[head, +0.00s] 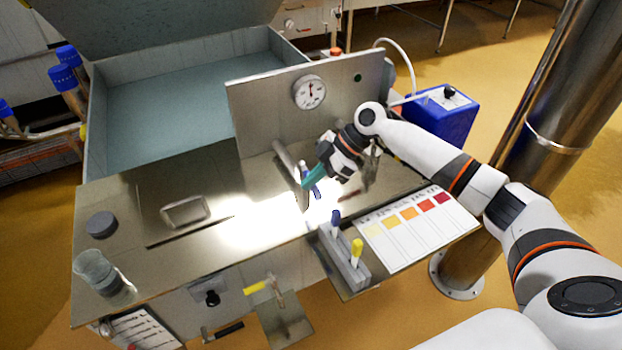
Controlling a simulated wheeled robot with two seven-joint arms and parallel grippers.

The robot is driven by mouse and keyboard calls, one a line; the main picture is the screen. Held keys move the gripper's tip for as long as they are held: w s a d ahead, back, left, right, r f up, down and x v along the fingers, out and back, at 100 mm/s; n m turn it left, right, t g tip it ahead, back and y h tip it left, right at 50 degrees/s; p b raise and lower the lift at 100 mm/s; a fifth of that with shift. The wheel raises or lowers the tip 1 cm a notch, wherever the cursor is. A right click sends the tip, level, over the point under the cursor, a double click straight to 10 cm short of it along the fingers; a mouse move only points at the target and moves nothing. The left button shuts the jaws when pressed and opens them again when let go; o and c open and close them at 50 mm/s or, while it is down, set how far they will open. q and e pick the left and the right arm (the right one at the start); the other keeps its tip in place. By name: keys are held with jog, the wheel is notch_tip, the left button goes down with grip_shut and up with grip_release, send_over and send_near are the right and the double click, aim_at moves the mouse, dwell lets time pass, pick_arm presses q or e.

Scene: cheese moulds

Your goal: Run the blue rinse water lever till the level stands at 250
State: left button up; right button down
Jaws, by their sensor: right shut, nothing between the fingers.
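My right gripper (316,177) is shut with nothing held. Its teal fingertips point down and left, close to a small blue handle (315,190) on the steel worktop, which looks like the blue lever. The gripper partly hides the handle, and I cannot tell whether they touch. A clear beaker-like vessel (104,278) stands at the left front corner; its marks and any level in it are too small to read. My left gripper is out of view.
A panel (270,120) with a round dial (309,92) stands behind. A rack (343,262) holds a blue-topped and a yellow-topped item, beside a colour chart (420,228). A blue container (440,115) stands back right. A yellow handle (258,287) sticks out in front.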

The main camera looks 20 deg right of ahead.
notch_tip(320, 180, up, 8)
jog(key=d, duration=0.3)
dwell(0.5)
jog(key=shift+s+a, duration=0.1)
dwell(2.6)
